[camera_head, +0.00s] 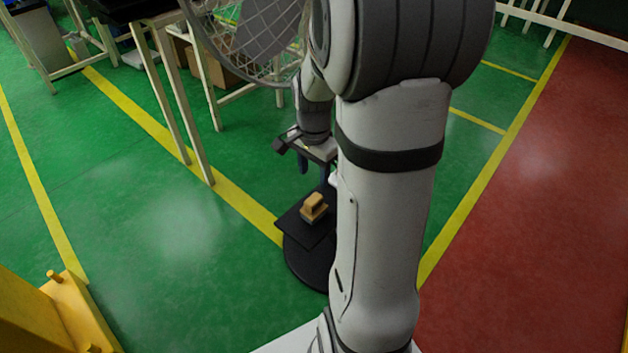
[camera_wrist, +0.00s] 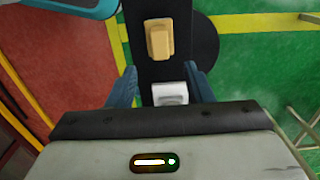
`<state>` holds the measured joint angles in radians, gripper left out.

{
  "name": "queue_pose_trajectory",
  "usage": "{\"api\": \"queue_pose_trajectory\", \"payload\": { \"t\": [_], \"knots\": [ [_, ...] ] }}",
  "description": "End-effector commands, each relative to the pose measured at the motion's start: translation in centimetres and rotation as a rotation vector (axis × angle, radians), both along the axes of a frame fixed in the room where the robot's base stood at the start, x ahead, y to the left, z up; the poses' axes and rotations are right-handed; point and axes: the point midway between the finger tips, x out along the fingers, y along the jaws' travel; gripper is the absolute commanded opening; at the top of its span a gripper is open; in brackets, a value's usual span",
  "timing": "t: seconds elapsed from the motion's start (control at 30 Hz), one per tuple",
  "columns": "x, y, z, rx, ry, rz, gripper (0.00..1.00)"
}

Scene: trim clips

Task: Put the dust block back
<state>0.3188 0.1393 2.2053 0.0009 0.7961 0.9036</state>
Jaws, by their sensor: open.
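A tan block with a stepped top (camera_head: 313,207) sits on a dark rectangular plate (camera_head: 290,226). In the wrist view, the tan block (camera_wrist: 158,40) lies ahead of my fingertips, on the same dark plate (camera_wrist: 146,72). A pale grey-white block (camera_wrist: 169,94) is nearer, between my two blue fingers, with a gap on each side. I cannot tell for certain which one is the dust block; the tan one looks the likelier. My gripper (camera_head: 314,171) is open above the plate and points down; it also shows in the wrist view (camera_wrist: 162,70). My arm hides the plate's right side in the head view.
The plate tops a round black base (camera_head: 306,269) on the green floor. A caged fan (camera_head: 245,38) and a pale-legged table (camera_head: 165,85) stand behind and left. A yellow structure (camera_head: 60,315) is at the lower left. Open red floor (camera_head: 540,200) lies right.

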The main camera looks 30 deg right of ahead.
Motion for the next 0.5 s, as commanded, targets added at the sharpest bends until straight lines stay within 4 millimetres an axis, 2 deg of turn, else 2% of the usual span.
{"api": "queue_pose_trajectory", "payload": {
  "t": [0.03,0.27,0.37,0.5],
  "knots": [
    [0.0,0.0,1.0,-0.001,-0.003,0.000,0.47],
    [-0.3,0.6,2.9,-0.002,-0.006,0.042,0.47],
    [-1.6,2.6,4.1,-0.009,-0.022,0.192,0.47],
    [-4.9,6.7,6.2,-0.030,-0.058,0.547,0.47]
  ]
}}
